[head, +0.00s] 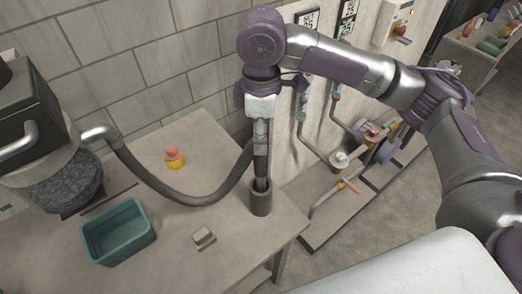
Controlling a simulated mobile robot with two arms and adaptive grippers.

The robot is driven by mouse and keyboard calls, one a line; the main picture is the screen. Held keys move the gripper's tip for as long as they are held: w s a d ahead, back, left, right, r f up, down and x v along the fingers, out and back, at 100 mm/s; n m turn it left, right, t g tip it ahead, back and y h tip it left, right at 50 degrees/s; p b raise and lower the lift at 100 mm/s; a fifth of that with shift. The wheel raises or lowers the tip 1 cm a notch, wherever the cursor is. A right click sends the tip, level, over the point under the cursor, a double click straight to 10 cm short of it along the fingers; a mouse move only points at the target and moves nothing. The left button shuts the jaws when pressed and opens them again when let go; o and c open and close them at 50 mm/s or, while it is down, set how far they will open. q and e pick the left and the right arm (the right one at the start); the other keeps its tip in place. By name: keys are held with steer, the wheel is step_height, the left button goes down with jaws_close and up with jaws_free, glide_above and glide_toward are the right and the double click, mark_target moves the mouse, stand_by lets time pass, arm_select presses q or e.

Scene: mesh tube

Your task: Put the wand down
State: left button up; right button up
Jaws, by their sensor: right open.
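The wand (261,166) is a dark upright tube whose lower end sits in a dark round holder (261,201) near the table's right corner. A thick dark hose (170,188) joins its upper part from the left. My right gripper (261,133) points straight down at the top of the wand. Its jaws are open around or beside the wand's upper part; I cannot tell if they touch it. My left gripper is not in view.
A teal bin (118,231), a small tan block (203,237) and a yellow-and-orange object (174,157) stand on the table. A machine with a mesh drum (55,185) is at left. Pipes and valves (338,160) line the wall at right.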

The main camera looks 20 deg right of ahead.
step_height(320, 180, up, 5)
steer(key=shift+f+b, duration=0.1)
steer(key=shift+b, duration=0.2)
stand_by(0.4)
